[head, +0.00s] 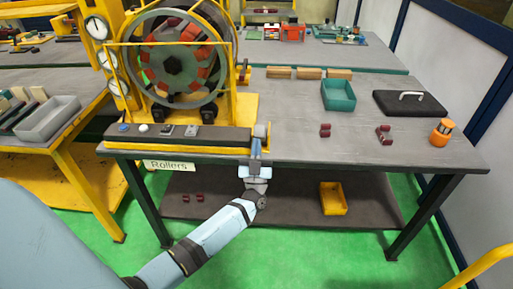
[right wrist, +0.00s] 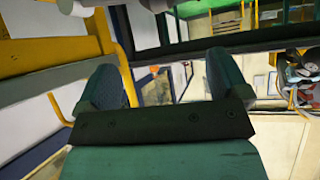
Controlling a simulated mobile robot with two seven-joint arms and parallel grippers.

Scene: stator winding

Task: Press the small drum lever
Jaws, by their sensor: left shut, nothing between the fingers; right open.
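The large drum (head: 174,62), with a grey ring and red blocks inside, stands in a yellow frame on the table. A dark control panel (head: 178,134) with small knobs and switches runs along its front base. A small grey upright piece (head: 260,130) at the panel's right end looks like the lever, but it is too small to be sure. My left gripper (head: 257,147) is shut and empty, right at that piece; I cannot tell whether they touch. My right gripper (right wrist: 163,85) is open and empty in the right wrist view; it does not show in the head view.
A green bin (head: 338,96), a black case (head: 410,104), an orange cup-like object (head: 442,132) and small dark red parts (head: 325,130) lie on the table's right half. A yellow bin (head: 333,199) stands on the lower shelf. The table's right front is mostly clear.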

